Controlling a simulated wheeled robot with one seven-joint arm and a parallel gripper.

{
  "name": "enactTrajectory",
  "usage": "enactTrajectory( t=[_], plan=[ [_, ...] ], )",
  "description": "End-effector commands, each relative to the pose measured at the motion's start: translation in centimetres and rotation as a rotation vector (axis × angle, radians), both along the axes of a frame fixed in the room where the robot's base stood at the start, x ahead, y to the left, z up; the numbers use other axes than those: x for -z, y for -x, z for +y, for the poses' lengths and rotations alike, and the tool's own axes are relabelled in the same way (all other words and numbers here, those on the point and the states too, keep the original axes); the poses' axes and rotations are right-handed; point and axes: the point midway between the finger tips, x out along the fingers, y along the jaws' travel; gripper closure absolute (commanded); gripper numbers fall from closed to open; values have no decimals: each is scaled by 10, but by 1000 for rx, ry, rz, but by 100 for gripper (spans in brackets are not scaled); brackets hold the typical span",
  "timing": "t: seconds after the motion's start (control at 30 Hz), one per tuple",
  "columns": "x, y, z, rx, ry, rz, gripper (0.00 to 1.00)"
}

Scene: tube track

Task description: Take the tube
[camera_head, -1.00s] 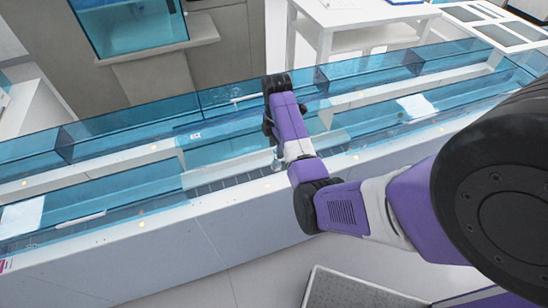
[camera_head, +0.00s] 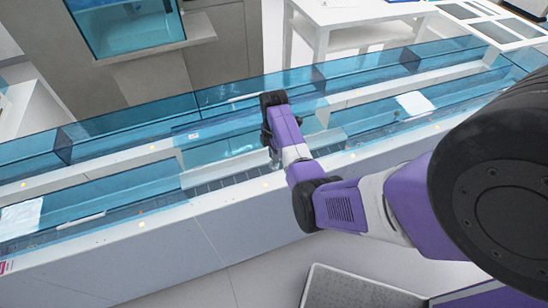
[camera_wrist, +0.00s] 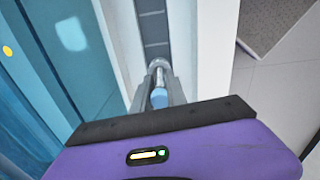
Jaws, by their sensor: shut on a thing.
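In the wrist view, a small tube (camera_wrist: 158,98) with a bluish body sits between the two grey fingers of my gripper (camera_wrist: 160,76). The fingers are shut on it, over the dark segmented strip of the track (camera_wrist: 153,30). Its lower end is partly hidden by the fingers, and I cannot tell whether it touches the track. In the head view, my gripper (camera_head: 274,156) points down at the track's dark strip (camera_head: 222,180). The tube is too small to make out there.
Blue transparent walls (camera_head: 125,122) run along both sides of the long track. A slim pale stick (camera_head: 82,218) lies in the left part, and a white sheet (camera_head: 415,104) lies at the right. A white table (camera_head: 350,18) stands behind.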

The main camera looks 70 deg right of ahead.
Motion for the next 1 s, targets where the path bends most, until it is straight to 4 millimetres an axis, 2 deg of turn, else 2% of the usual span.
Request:
enactTrajectory(
  t=[0.27, 0.47, 0.67, 1.0],
  plan=[
    [-3, 0, 0, 0, 1, -1, 100],
    [-20, -1, -1, 0, 2, -1, 100],
    [-57, -1, -1, 0, 5, -4, 100],
    [-141, -1, -1, -1, 4, -2, 100]
  ],
)
